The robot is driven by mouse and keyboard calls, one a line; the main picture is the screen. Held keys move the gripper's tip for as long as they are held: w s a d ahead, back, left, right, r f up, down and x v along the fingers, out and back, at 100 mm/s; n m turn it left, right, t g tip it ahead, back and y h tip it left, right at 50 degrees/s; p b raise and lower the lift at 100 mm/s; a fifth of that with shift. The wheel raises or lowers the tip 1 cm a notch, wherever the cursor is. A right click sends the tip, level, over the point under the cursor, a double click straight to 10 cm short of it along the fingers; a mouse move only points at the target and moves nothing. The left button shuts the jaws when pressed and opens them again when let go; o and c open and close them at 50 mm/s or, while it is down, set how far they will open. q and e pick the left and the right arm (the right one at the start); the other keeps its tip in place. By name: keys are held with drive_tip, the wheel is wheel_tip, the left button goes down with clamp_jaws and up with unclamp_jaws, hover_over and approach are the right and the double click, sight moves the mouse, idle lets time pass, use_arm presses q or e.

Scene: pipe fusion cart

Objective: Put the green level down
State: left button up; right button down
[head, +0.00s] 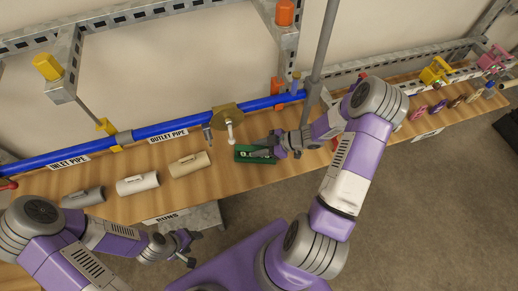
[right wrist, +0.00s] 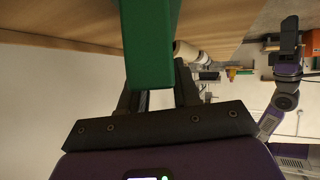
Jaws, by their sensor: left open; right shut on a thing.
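The green level (head: 243,154) is a small green bar at the front of the wooden bench, below the brass disc. My right gripper (head: 270,148) is shut on it at its right end. In the right wrist view the level (right wrist: 150,50) stands out between the two dark fingers (right wrist: 160,85) and hides part of them. The bench top shows close by, but I cannot tell whether the level touches it. My left gripper (head: 187,248) is open and empty, in front of the bench edge near the white label plate.
Grey (head: 83,197), white (head: 137,183) and tan (head: 189,164) pipe pieces lie on the bench left of the level. A blue pipe (head: 190,125) runs behind them. A brass disc on a stem (head: 228,117) stands just behind the level. Several coloured pieces lie farther right.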

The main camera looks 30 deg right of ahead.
drive_tip(key=shift+r, duration=0.1)
drive_tip(key=c, duration=0.8)
unclamp_jaws()
drive_tip(key=p+v, duration=0.3)
drive_tip(key=v, duration=0.9)
